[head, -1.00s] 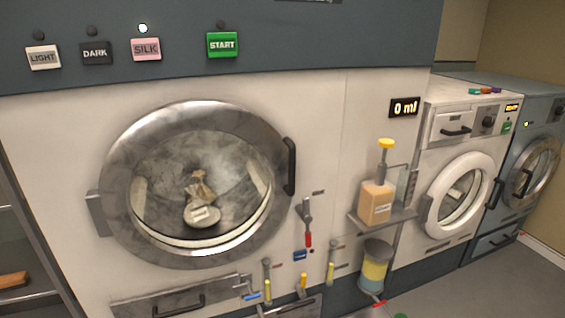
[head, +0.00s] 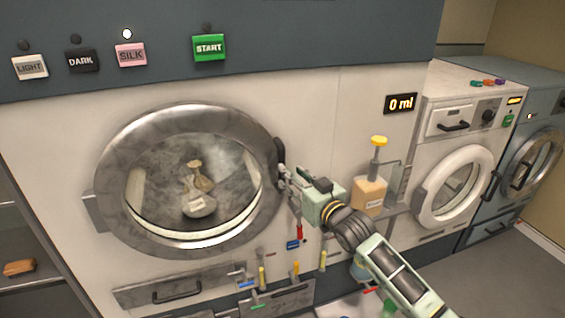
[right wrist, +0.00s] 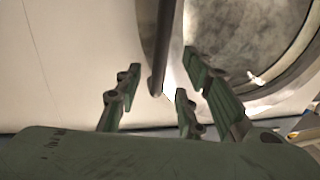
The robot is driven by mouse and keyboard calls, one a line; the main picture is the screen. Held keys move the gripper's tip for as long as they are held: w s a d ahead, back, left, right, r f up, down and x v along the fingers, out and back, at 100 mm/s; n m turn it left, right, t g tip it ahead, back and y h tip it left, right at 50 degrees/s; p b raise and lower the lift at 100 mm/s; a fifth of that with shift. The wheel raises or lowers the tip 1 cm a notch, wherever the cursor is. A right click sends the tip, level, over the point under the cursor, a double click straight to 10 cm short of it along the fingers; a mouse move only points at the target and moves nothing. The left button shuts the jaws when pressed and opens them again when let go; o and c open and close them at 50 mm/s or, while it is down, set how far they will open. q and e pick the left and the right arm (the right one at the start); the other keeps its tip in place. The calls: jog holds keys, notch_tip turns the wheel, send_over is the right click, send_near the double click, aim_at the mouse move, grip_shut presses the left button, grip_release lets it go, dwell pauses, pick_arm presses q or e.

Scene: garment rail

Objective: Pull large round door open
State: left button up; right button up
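The large round door (head: 190,147), with a wide steel rim and glass, is closed on the big white washer. Pale sacks (head: 199,190) show behind the glass. Its dark vertical handle (head: 279,150) is on the door's right side, its lower part hidden by my right gripper. My right gripper (head: 284,180) is at the handle's lower end. In the right wrist view, the handle (right wrist: 165,45) stands between the spread fingers of the open gripper (right wrist: 161,66). I see no finger clearly pressed on it. My left gripper is out of view.
A shelf with a soap bottle (head: 369,194) is close behind my right forearm. Several small coloured levers and a drawer (head: 178,291) are below the door. Two smaller washers stand at right. An open shelf with a brown brush-like object (head: 19,267) is at far left.

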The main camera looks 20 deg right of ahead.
jog(key=shift+p+x, duration=0.6)
jog(key=shift+x, duration=2.95)
jog(key=shift+f, duration=0.1)
grip_shut()
